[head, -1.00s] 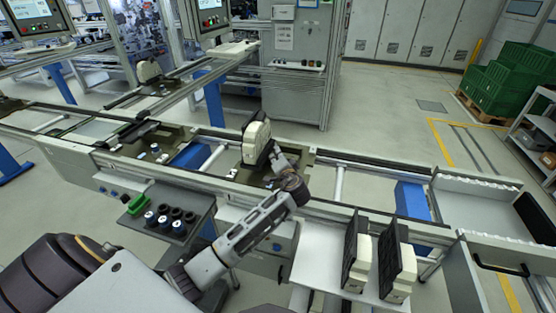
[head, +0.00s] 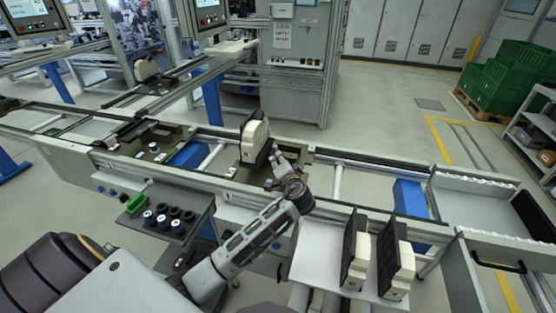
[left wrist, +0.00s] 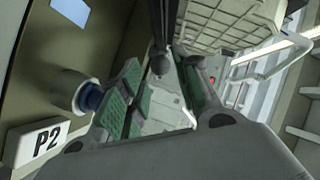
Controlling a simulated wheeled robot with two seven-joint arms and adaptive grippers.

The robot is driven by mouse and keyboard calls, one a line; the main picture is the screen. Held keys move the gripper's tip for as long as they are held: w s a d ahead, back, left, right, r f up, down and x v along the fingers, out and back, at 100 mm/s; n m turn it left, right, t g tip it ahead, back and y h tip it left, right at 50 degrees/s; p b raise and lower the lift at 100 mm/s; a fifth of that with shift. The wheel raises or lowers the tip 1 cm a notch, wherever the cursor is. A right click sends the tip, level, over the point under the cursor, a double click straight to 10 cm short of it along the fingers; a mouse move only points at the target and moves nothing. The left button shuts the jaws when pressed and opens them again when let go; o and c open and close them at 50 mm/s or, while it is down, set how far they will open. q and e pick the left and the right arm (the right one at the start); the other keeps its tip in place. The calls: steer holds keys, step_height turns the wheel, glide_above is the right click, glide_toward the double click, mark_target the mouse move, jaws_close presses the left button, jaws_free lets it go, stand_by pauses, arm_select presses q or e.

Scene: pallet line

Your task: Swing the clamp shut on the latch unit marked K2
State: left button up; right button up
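A white housing on a dark upright plate (head: 255,140) stands on the middle pallet of the line in the head view. I can read no K2 mark on any unit. My left gripper (head: 274,160) is just to its right, at its lower side; contact cannot be told. In the left wrist view its two green-padded fingers (left wrist: 160,92) are apart. A dark rod with a rounded end (left wrist: 159,58) shows between and beyond them. A pale ribbed housing (left wrist: 245,30) is at upper right. A plate reading P2 (left wrist: 46,144) is at lower left. My right gripper is out of view.
A pale knob with a blue collar (left wrist: 78,95) is close left of the left fingers. Two more white units (head: 354,262) stand on a side shelf in front. A grey side tray (head: 172,242) holds dark cylinders and a green part. The line's front rail passes under my left arm.

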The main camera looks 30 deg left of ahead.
arm_select(q)
steer(key=v, duration=0.7)
steer(key=shift+s+d, duration=0.2)
